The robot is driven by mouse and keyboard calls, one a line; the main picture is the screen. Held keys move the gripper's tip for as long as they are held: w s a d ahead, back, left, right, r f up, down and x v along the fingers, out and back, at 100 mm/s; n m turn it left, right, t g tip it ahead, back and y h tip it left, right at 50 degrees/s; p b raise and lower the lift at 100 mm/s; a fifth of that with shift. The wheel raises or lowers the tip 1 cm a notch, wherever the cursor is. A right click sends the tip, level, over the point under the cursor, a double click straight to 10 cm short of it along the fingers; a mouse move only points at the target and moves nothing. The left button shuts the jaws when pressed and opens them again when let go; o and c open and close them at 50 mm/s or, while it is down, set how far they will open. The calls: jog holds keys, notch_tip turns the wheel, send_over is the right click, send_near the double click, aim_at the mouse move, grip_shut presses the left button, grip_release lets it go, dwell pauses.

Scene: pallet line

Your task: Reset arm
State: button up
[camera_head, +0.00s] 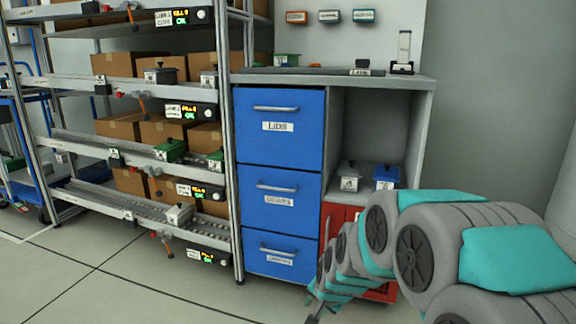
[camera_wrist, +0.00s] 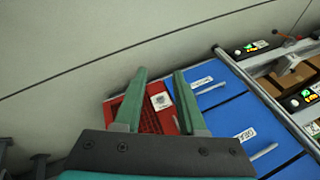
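My gripper (camera_wrist: 160,97) shows in the wrist view with its two green fingers apart and nothing between them. Beyond the fingertips is a red crate (camera_wrist: 150,118) with a white label, standing beside blue drawers (camera_wrist: 225,90). In the head view my grey and teal arm reaches in from the lower right, in front of the cabinet's lower right part. The gripper end is low, near the foot of the drawers, and only a small part of it (camera_head: 318,308) shows. The arm hides much of the red crate (camera_head: 338,217).
The cabinet has blue drawers (camera_head: 280,127) and a worktop (camera_head: 330,77) with a small stand (camera_head: 403,55). Its shelf holds a white-grey container (camera_head: 349,178) and a blue one (camera_head: 386,177). A flow rack (camera_head: 150,85) with several cardboard boxes stands at left. The floor (camera_head: 110,275) in front is clear.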

jog(key=s+d+r+n+g+h, duration=0.1)
jog(key=s+d+r+n+g, duration=0.15)
jog(key=s, duration=0.95)
jog(key=s+d+r+n+g, duration=0.2)
jog(key=s+d, duration=0.1)
jog(key=s, duration=0.9)
jog(key=s+d+r+n+g+h, duration=0.1)
jog(key=s+d+r+n+g, duration=0.15)
jog(key=s, duration=0.95)
notch_tip(320, 180, up, 14)
jog(key=p, duration=1.4)
